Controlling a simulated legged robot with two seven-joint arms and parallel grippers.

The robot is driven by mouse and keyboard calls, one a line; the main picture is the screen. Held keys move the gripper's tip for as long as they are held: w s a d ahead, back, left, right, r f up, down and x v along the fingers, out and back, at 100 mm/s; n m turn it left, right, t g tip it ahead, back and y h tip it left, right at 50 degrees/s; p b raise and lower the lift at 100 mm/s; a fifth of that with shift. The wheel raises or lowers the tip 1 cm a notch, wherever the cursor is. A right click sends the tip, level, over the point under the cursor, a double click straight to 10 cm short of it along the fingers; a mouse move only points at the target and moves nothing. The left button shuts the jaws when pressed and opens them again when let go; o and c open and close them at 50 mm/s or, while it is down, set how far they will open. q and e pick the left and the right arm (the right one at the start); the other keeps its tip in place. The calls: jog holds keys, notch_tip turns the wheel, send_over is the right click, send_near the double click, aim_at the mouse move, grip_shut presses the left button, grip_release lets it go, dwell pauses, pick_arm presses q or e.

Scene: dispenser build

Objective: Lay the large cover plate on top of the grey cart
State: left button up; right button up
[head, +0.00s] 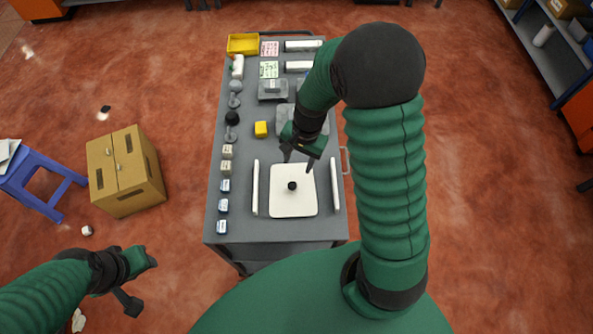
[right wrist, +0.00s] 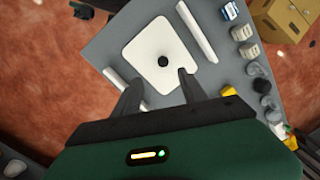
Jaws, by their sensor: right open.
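The large cover plate (head: 307,205) is white and square with rounded corners and a black knob (head: 292,186) at its middle. It appears to lie flat on the near part of the grey cart (head: 262,150), between two white bars. My right gripper (head: 297,165) is open and empty, over the plate's far edge. In the right wrist view, the plate (right wrist: 146,48) and knob lie beyond the spread fingertips (right wrist: 157,84), apart from them. My left gripper (head: 143,283) is open and empty, off the cart at the lower left.
The white bars (head: 255,188) (head: 335,187) flank the plate. Several small labelled blocks (head: 225,186) line the cart's left edge. A cardboard box (head: 125,170) and blue stool (head: 40,180) stand left.

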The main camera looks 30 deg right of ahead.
pick_arm(q)
jog(key=shift+s+a, duration=0.25)
jog(key=shift+a, duration=0.15)
pick_arm(e)
jog(key=s+a+r+n+t+h, duration=0.1)
jog(key=s+a+r+n+t, duration=0.1)
jog(key=s+a+r+n, duration=0.5)
jog(key=shift+n, duration=2.2)
